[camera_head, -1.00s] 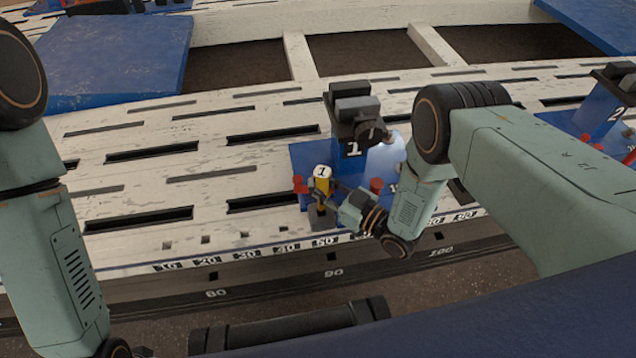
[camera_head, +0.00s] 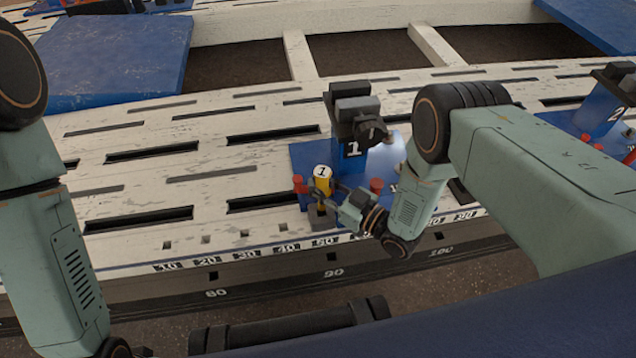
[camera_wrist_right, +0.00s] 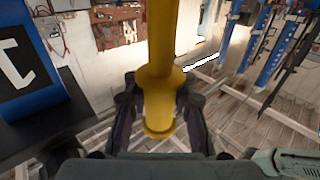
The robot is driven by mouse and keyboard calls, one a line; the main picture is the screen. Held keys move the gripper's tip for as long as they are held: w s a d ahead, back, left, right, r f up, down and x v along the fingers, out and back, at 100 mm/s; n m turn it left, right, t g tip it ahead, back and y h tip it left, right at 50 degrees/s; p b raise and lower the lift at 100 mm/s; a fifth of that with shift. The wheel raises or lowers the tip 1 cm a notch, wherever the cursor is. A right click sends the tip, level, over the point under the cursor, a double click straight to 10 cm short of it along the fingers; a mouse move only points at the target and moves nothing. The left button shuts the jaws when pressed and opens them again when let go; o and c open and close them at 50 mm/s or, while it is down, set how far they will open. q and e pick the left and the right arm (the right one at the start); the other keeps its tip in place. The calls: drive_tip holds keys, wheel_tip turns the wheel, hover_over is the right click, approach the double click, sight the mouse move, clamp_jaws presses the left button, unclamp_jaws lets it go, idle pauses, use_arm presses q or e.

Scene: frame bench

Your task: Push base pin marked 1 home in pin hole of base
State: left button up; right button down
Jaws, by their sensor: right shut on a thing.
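The base pin marked 1 (camera_head: 325,186) is yellow with a white cap bearing a 1. It stands about upright over a small dark grey block (camera_head: 321,214) at the front left of the blue base (camera_head: 305,155). My right gripper (camera_head: 331,193) is shut on the pin from the right. In the right wrist view the yellow pin (camera_wrist_right: 160,85), with its collar, runs between my two fingers. The pin's lower end and the pin hole are hidden, so I cannot tell how deep it sits. My left arm shows at the left edge; its gripper is out of view.
A black clamp unit (camera_head: 352,110) on a blue post marked 1 rises behind the pin. Red knobs (camera_head: 376,186) stand on the base near my right wrist. A second blue station (camera_head: 600,110) is at the right. The white slotted bench (camera_head: 150,190) is clear at the left.

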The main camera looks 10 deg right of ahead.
drive_tip(key=shift+f+b, duration=2.55)
drive_tip(key=shift+f, duration=0.25)
drive_tip(key=shift+f+b, duration=0.7)
drive_tip(key=shift+f, duration=0.5)
drive_tip(key=c, duration=1)
unclamp_jaws()
drive_tip(key=shift+f, duration=0.1)
drive_tip(key=v, duration=1.2)
drive_tip(key=shift+a, duration=0.1)
